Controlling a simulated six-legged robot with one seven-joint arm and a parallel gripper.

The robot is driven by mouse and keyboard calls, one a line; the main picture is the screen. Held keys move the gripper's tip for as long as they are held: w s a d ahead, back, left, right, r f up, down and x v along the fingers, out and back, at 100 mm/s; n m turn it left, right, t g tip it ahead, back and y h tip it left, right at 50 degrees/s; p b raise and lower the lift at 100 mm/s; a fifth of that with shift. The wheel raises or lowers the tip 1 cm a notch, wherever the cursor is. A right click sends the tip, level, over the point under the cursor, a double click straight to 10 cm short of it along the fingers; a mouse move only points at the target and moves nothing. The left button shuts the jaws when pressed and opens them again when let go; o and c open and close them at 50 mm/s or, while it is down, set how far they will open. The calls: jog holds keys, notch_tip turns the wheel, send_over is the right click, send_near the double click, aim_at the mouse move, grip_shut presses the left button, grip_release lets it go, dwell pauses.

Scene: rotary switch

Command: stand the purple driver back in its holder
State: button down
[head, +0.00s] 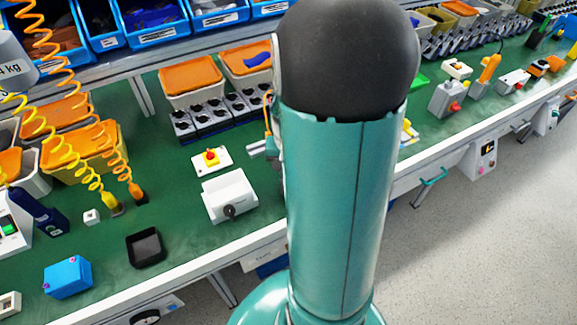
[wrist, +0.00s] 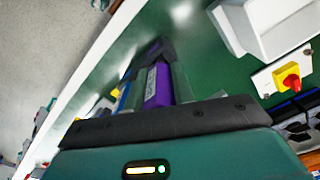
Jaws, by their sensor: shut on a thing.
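My gripper (wrist: 154,74) is shut on the purple driver (wrist: 158,88) in the wrist view. The purple part lies between the two green fingers, with a dark part beyond it towards the top. The driver is over the green bench, and I cannot tell how far above it. In the head view my own arm hides most of the gripper, and the driver does not show. A black open-topped box (head: 146,249) stands on the bench at lower left. I cannot tell whether it is the driver's holder.
A white switch box (head: 229,193) with a dark knob stands left of my arm. A blue box (head: 68,277) sits at front left. Orange-topped bins (head: 190,76) line the back. Coiled orange cords hang at left.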

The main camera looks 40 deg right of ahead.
jog(key=shift+f, duration=1.25)
jog(key=c, duration=1.1)
grip_release()
jog(key=shift+r, duration=0.1)
notch_tip(320, 180, up, 14)
jog(key=shift+f, duration=0.1)
